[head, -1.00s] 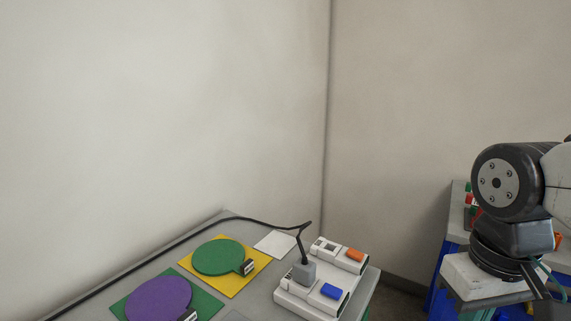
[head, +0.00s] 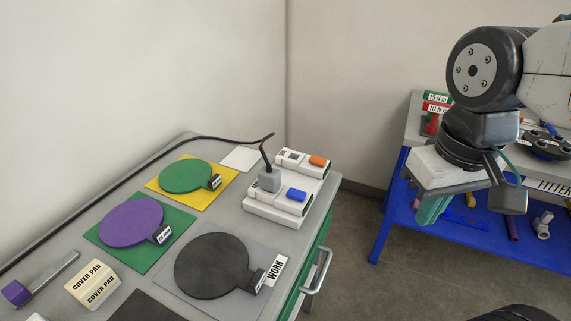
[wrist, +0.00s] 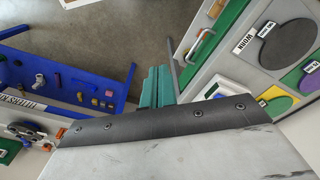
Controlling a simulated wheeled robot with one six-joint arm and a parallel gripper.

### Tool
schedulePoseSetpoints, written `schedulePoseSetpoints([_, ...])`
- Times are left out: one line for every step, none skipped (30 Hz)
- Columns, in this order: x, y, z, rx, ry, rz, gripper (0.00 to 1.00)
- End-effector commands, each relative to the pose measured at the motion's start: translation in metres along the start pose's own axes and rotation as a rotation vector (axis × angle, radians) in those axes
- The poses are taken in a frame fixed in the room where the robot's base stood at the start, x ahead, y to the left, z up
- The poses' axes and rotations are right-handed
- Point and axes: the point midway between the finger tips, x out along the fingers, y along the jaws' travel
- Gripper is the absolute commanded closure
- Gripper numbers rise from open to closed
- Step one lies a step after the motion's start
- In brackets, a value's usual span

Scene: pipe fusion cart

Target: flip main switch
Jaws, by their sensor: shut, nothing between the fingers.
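Two white switch boxes stand side by side at the far right end of the grey cart top in the head view. The back box has an orange switch (head: 319,160). The front box has a blue switch (head: 297,194) and a grey plug (head: 269,180) with a black cable. My gripper (head: 433,211) hangs to the right of the cart, well apart from the boxes, with teal fingers shut and empty. The fingers (wrist: 157,86) also show in the wrist view, pointing at the floor gap; the switches are not clearly visible there.
The cart top (head: 225,217) carries green, purple and black (head: 215,265) round paddles, and a cover pad block (head: 93,284). A cart handle (head: 318,270) sticks out at the front. A blue-framed bench (head: 388,205) with tools stands right. Floor between is clear.

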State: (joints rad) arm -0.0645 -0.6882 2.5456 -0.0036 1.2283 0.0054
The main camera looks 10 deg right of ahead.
Motion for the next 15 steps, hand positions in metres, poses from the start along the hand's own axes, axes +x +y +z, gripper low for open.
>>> schedulePoseSetpoints([0.001, -0.006, -0.008, -0.028, -0.023, -0.001, 1.00])
schedulePoseSetpoints([0.000, -0.009, -0.014, -0.043, -0.033, -0.002, 1.00])
schedulePoseSetpoints([0.000, -0.014, -0.022, -0.079, -0.046, -0.003, 1.00])
schedulePoseSetpoints([-0.001, -0.018, -0.030, -0.117, -0.055, -0.004, 1.00])
schedulePoseSetpoints([-0.002, -0.022, -0.037, -0.162, -0.063, -0.005, 1.00])
schedulePoseSetpoints([-0.003, -0.028, -0.047, -0.229, -0.072, -0.007, 1.00])
schedulePoseSetpoints([-0.004, -0.033, -0.054, -0.285, -0.079, -0.009, 1.00])
schedulePoseSetpoints([-0.004, -0.038, -0.062, -0.344, -0.085, -0.012, 1.00])
schedulePoseSetpoints([-0.005, -0.045, -0.072, -0.430, -0.092, -0.015, 1.00])
schedulePoseSetpoints([-0.005, -0.050, -0.080, -0.500, -0.097, -0.019, 1.00])
schedulePoseSetpoints([-0.005, -0.056, -0.088, -0.571, -0.101, -0.022, 1.00])
schedulePoseSetpoints([-0.005, -0.064, -0.099, -0.671, -0.106, -0.027, 1.00])
schedulePoseSetpoints([-0.005, -0.070, -0.106, -0.745, -0.109, -0.032, 1.00])
schedulePoseSetpoints([-0.005, -0.075, -0.114, -0.818, -0.112, -0.036, 1.00])
schedulePoseSetpoints([-0.005, -0.082, -0.123, -0.913, -0.113, -0.041, 1.00])
